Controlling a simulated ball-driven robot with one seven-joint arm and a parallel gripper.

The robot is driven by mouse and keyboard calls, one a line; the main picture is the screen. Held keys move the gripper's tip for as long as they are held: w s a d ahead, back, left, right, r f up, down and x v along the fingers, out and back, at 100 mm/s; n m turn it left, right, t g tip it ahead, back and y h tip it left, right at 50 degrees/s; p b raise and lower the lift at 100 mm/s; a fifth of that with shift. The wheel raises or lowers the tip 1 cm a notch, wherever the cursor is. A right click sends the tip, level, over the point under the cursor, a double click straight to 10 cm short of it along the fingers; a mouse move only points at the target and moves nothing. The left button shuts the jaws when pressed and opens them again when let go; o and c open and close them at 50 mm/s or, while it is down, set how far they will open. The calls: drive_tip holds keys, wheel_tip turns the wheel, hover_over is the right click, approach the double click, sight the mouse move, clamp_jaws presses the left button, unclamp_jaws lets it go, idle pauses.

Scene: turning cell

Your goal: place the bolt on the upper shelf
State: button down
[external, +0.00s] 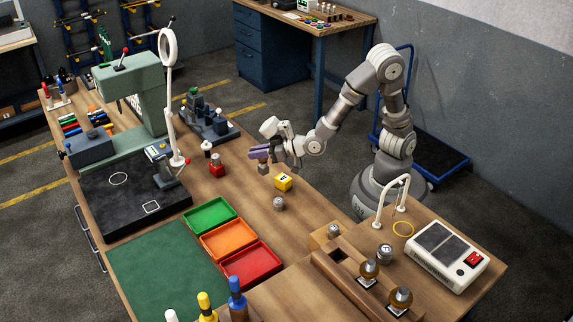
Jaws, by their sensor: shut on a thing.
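My gripper (262,155), with purple fingers, is above the middle of the wooden bench and shut on a small grey-brown piece (263,169). The piece shows just below the fingertips. It is too small to tell for certain whether it is the bolt, or how far it is above the bench. A similar grey piece (279,204) stands on the bench in front of the yellow block (283,182). I cannot make out with certainty which surface is the upper shelf; a raised wooden stand (335,266) with several levels is at the lower right.
Green (191,224), orange (214,252) and red (236,279) trays lie left of the stand. A small red-based item (217,170) and a ring lamp (168,47) stand left of my gripper. A white scale-like device (448,262) is at the right.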

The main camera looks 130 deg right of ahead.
drive_tip(key=d+f, duration=0.3)
drive_tip(key=f, duration=0.2)
drive_tip(key=shift+m+g, duration=0.3)
drive_tip(key=shift+w+d+f+b, duration=0.9)
drive_tip(key=shift+w+d, duration=0.35)
drive_tip(key=shift+w, duration=0.9)
drive_tip(key=shift+w+d+f+b, duration=0.85)
drive_tip(key=shift+w+d, duration=0.45)
drive_tip(key=shift+w, duration=0.85)
drive_tip(key=shift+w+d+f+b, duration=0.9)
drive_tip(key=shift+w+d, duration=0.35)
drive_tip(key=shift+w, duration=0.9)
drive_tip(key=shift+f, duration=0.15)
drive_tip(key=c, duration=1.1)
unclamp_jaws()
